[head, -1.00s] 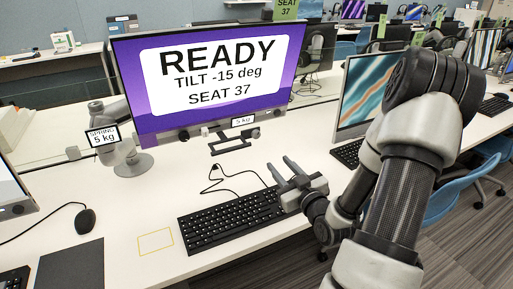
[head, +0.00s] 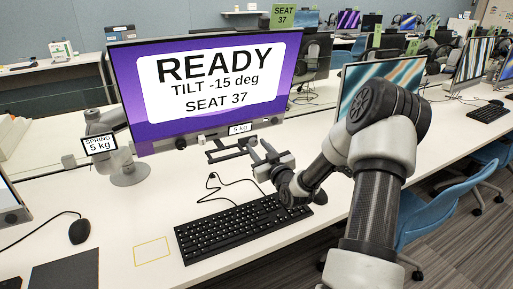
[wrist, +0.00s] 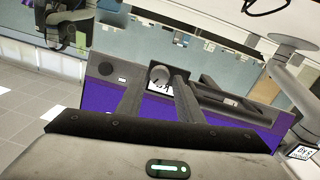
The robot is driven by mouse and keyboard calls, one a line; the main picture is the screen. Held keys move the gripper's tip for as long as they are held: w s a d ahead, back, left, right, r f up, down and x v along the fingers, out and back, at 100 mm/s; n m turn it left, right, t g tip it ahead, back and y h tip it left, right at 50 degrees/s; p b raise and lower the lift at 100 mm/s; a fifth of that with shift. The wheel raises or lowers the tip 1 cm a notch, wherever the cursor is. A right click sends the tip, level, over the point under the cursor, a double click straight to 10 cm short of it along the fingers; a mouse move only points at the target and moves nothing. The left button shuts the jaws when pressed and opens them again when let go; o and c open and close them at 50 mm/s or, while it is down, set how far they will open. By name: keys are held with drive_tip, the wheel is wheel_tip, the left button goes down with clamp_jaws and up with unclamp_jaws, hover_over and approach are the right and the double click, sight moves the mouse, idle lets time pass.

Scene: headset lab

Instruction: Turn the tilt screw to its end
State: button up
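The monitor (head: 213,85) reads READY, TILT -15 deg, SEAT 37. A round grey knob, which looks like the tilt screw (wrist: 160,74), shows in the wrist view below the screen's lower edge, beside a small white label. In the head view my gripper's fingers overlap the knob's area. My gripper (head: 259,146) is just below the monitor's lower right part, with its fingers apart. In the wrist view the knob appears between the two fingertips (wrist: 161,75). I cannot tell whether they touch it.
A dark bracket (head: 222,154) hangs below the monitor, left of my gripper. A black keyboard (head: 235,225) lies below on the white desk, with a loose cable behind it. Another monitor (head: 375,85) stands at right.

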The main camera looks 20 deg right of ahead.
drive_tip(key=shift+w, duration=0.6)
drive_tip(key=c, duration=0.8)
drive_tip(key=shift+o, duration=0.2)
